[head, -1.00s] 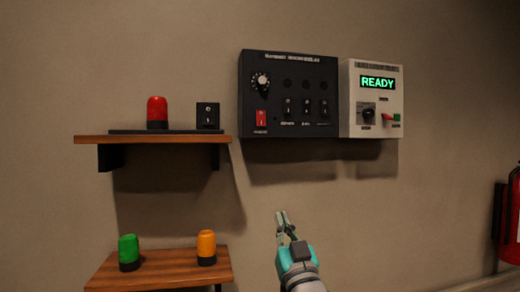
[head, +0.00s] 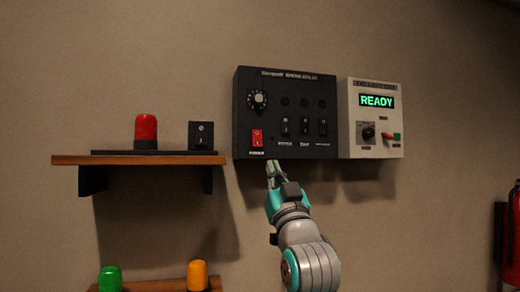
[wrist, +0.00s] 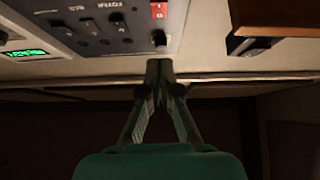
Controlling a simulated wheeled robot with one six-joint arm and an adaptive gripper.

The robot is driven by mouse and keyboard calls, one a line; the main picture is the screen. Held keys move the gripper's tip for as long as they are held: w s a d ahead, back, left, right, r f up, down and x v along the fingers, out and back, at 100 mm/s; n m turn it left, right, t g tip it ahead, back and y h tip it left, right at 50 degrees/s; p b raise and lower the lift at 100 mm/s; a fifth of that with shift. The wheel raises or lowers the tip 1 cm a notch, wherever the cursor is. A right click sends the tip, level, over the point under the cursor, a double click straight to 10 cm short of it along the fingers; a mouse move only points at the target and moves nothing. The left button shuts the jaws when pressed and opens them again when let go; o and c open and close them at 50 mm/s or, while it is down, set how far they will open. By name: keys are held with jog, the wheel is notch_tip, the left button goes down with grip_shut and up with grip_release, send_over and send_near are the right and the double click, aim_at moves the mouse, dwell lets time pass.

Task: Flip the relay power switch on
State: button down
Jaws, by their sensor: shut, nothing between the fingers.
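A black control panel (head: 285,88) on the wall has a red rocker switch (head: 257,137) at lower left, under a round dial (head: 257,99). Three black switches (head: 304,127) sit to its right; their labels are too blurred to read surely, so I cannot tell which one is the relay power switch. A separate black switch box (head: 201,136) stands on the upper shelf. My gripper (head: 273,166) is shut and empty, just below the panel's lower edge in the head view, slightly right of the red switch. In the wrist view the red switch (wrist: 158,11) shows beyond the shut fingertips (wrist: 160,66).
A white box (head: 372,111) with a green READY display adjoins the panel's right side. A red beacon (head: 145,130) stands on the upper wooden shelf (head: 130,160). Green (head: 110,278) and orange (head: 198,275) beacons show below. The wall right of my arm is clear up to the fire extinguisher (head: 513,235).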

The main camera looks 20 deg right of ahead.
send_near(258, 140)
notch_tip(258, 140, up, 4)
jog(key=w, duration=0.3)
jog(key=shift+w, duration=0.1)
jog(key=shift+w+f, duration=0.1)
jog(key=shift+w, duration=0.7)
